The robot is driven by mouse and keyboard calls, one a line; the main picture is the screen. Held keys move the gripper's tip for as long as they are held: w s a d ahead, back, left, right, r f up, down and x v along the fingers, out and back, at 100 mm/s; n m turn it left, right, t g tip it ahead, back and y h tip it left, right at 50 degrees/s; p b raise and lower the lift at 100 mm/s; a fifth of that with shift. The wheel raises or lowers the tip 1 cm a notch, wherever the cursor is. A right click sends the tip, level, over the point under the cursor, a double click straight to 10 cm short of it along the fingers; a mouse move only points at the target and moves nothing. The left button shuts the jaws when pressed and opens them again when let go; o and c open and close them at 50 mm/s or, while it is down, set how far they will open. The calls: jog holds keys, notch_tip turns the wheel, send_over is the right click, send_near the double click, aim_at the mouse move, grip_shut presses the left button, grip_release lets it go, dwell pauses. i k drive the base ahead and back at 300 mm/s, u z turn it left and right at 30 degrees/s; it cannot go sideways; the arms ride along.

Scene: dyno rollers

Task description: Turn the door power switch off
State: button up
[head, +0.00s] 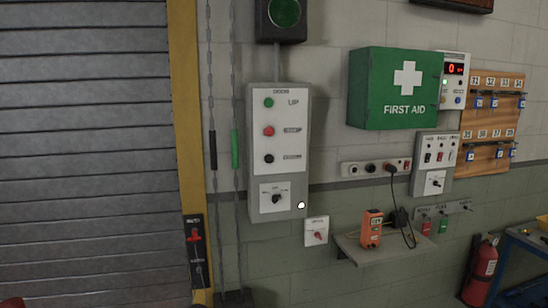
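A grey door control box (252,150) with a white face hangs on the wall right of the shutter door (85,150). It has green, red and black buttons; the top one is labelled UP. A black rotary knob (277,198) sits on a separate white plate at its bottom; its label is too small to read surely. I cannot tell from the lettering which knob is the door power switch. My gripper is not in view.
Chains (212,100) hang left of the box. A green first aid cabinet (390,90), a socket strip (352,169) and a shelf (370,258) with an orange device (372,229) are on the right. A fire extinguisher (482,270) stands at lower right.

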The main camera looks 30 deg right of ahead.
aim_at(276, 198)
jog(key=u, duration=0.15)
jog(key=k, duration=1.25)
jog(key=z, duration=0.7)
jog(key=i, duration=1)
jog(key=z, duration=0.1)
